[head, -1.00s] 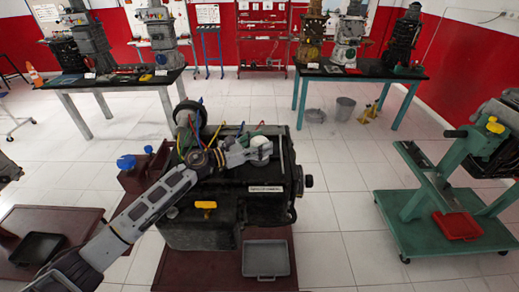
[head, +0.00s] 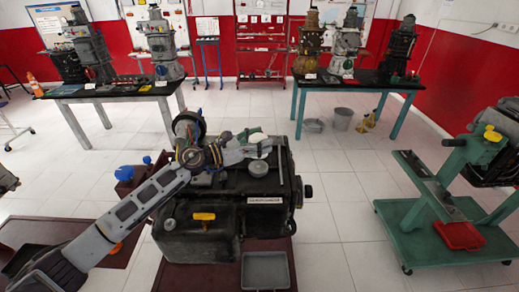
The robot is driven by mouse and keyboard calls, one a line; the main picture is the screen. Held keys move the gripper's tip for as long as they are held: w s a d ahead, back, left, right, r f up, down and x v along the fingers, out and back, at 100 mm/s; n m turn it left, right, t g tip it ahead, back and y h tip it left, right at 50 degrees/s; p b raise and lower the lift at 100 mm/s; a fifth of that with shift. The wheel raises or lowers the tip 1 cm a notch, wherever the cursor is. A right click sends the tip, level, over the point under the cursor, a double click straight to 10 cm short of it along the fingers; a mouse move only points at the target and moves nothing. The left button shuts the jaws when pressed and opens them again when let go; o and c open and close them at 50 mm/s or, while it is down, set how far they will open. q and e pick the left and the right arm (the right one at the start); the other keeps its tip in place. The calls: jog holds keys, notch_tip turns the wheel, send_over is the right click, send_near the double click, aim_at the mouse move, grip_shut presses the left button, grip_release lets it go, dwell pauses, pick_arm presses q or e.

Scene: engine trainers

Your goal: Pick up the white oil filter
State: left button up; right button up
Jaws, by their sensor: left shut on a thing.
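The white oil filter (head: 257,137) is between the fingers of my left gripper (head: 260,147), above the top of the black engine (head: 235,195). The gripper is shut on it, and its fingers hide most of the filter's side. A round grey part (head: 258,168) on the engine top shows just below the filter, and the filter looks apart from it. My left arm reaches in from the lower left across the engine. My right gripper is not in view.
A grey tray (head: 265,270) lies in front of the engine. A green engine stand (head: 440,205) with a red tray (head: 459,235) is at the right. Two tables (head: 110,93) (head: 355,79) with engines stand behind.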

pick_arm(q)
notch_tip(320, 180, up, 12)
jog(key=shift+r, duration=0.2)
dwell(0.4)
